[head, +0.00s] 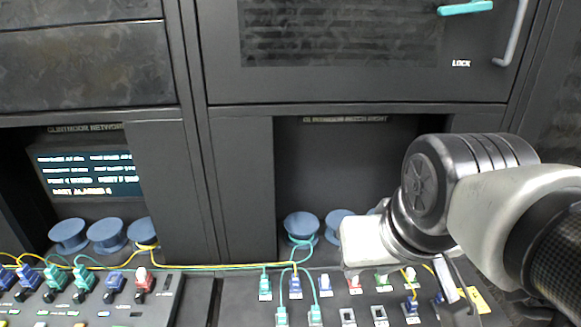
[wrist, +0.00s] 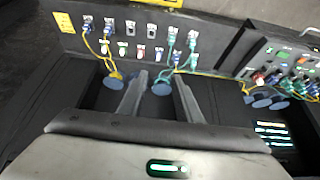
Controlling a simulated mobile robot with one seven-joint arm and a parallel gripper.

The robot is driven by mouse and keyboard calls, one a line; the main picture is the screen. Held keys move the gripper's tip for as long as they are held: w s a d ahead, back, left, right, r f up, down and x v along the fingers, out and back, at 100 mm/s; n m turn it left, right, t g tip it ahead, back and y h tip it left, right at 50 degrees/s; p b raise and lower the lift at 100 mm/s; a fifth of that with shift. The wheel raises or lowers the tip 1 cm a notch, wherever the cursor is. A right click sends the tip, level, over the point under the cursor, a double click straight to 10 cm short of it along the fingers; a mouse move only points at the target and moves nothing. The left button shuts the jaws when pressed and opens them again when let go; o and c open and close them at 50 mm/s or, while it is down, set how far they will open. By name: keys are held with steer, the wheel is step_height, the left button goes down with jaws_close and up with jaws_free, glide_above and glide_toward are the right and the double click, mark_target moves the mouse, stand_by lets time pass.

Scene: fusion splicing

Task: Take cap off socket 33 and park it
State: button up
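The socket panel (head: 335,310) lies below the right-hand recess, with connectors and small caps along it. A white cap (head: 326,284), a red cap (head: 354,285) and a green cap (head: 382,281) stand in its back row. In the wrist view the red cap (wrist: 151,31) and green cap (wrist: 130,28) show beyond my fingertips. Socket numbers are too small to read, so I cannot tell which is socket 33. My gripper (wrist: 161,80) is open and empty, its fingers apart and short of the panel. In the head view it hangs at the panel's right end, partly hidden by my wrist.
Blue spools (head: 301,227) stand behind the panel, with yellow and teal fibres looping across. A second panel (head: 90,300) with several connectors lies left, below a status screen (head: 90,172). A yellow tag (head: 481,300) marks the right end. The cabinet door (head: 340,45) is above.

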steer(key=shift+o, duration=0.6)
steer(key=g+b, duration=0.5)
steer(key=g, duration=0.1)
glide_above(325, 277)
step_height(325, 277, down, 24)
steer(key=shift+r, duration=0.1)
step_height(325, 277, down, 9)
steer(key=b, duration=0.6)
steer(key=shift+c, duration=0.4)
